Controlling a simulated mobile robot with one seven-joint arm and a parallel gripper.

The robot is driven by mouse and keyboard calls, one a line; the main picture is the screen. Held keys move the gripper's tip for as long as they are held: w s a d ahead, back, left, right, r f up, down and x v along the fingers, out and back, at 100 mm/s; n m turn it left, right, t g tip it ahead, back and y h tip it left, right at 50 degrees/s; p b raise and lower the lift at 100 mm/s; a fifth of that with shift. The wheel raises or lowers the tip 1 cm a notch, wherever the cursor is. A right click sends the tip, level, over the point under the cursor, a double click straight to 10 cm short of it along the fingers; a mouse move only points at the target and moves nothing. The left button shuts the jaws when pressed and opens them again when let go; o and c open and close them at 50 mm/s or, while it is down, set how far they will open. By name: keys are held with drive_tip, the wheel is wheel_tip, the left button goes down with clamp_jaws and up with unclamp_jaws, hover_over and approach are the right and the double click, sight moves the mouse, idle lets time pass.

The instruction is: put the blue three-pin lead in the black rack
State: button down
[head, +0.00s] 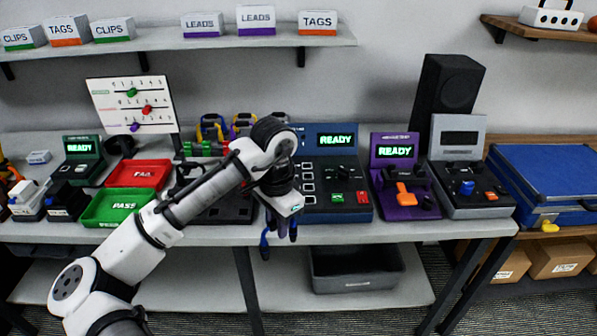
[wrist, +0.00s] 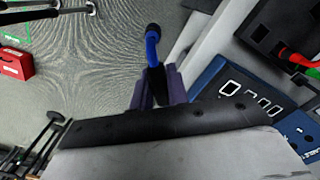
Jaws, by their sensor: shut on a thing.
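The blue lead (wrist: 152,47) has a black rounded end and a black part held between my gripper's two purple-grey fingers (wrist: 157,90) in the wrist view. My gripper (head: 281,232) is shut on it in the head view, at the front edge of the bench before the blue tester. A blue end of the lead (head: 264,244) hangs just left of the fingers. The pins cannot be made out. A black, low unit (head: 233,210) lies behind my arm and is partly hidden; I cannot tell whether it is the black rack.
The blue tester (head: 318,202) stands just right of my gripper, with a purple tester (head: 407,196) beyond. A red FAIL tray (head: 138,172) and green PASS tray (head: 117,207) lie left. A grey bin (head: 357,273) sits on the lower shelf. Coiled leads (head: 213,127) stand behind.

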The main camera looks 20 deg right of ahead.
drive_tip(key=a+f+n+b, duration=0.1)
drive_tip(key=a+f+n, duration=0.2)
drive_tip(key=f, duration=1.1)
drive_tip(key=a+f+n+b, duration=0.2)
drive_tip(key=a+f+n, duration=0.2)
drive_tip(key=f, duration=1.1)
drive_tip(key=a+f+n+b, duration=0.2)
drive_tip(key=a+f+n, duration=0.2)
drive_tip(key=f, duration=1.1)
drive_tip(key=shift+a+n, duration=0.15)
drive_tip(key=shift+n, duration=0.95)
